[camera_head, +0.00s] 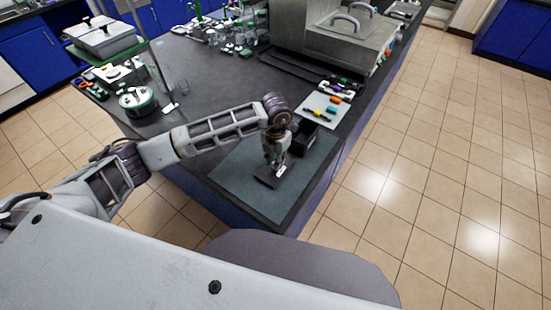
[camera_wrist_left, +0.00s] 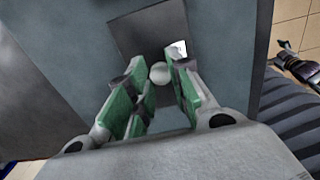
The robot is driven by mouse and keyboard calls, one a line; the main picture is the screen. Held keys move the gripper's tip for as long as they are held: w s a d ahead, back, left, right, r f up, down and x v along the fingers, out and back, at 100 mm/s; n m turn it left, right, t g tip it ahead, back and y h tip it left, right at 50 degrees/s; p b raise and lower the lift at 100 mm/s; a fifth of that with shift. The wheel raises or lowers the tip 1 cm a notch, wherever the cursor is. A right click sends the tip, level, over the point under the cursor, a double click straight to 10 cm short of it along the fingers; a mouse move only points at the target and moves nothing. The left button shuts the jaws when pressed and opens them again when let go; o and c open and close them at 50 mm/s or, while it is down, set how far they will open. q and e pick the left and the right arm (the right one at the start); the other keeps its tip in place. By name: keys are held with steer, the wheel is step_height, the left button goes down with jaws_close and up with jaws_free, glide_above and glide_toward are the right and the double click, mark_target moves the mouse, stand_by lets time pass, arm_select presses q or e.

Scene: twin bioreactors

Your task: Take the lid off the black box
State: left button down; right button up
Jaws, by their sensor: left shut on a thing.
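The black box (camera_head: 301,139) stands on the grey mat, just right of my left gripper in the head view, and its top looks open. The lid (camera_head: 268,181) is a dark flat plate with a white label and is apart from the box. My left gripper (camera_head: 275,166) points down over it. In the left wrist view the lid (camera_wrist_left: 148,32) shows below the fingers (camera_wrist_left: 158,85), which are shut on its pale round knob (camera_wrist_left: 160,73). I cannot tell whether the lid touches the mat. What may be my right gripper (camera_wrist_left: 292,60) shows small at the right edge.
The grey mat (camera_head: 233,179) has bare room left of the lid, near the dark counter's corner. A white tray (camera_head: 322,121) with small coloured items lies behind the box. A large metal unit (camera_head: 345,45) stands farther back. A round green-and-white device (camera_head: 137,101) stands at the left.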

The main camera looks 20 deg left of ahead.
arm_select(q)
steer(key=shift+f, duration=0.15)
steer(key=c, duration=1.3)
jaws_free()
steer(key=shift+r+b, duration=1.05)
steer(key=shift+r, duration=5.1)
steer(key=shift+s, duration=0.15)
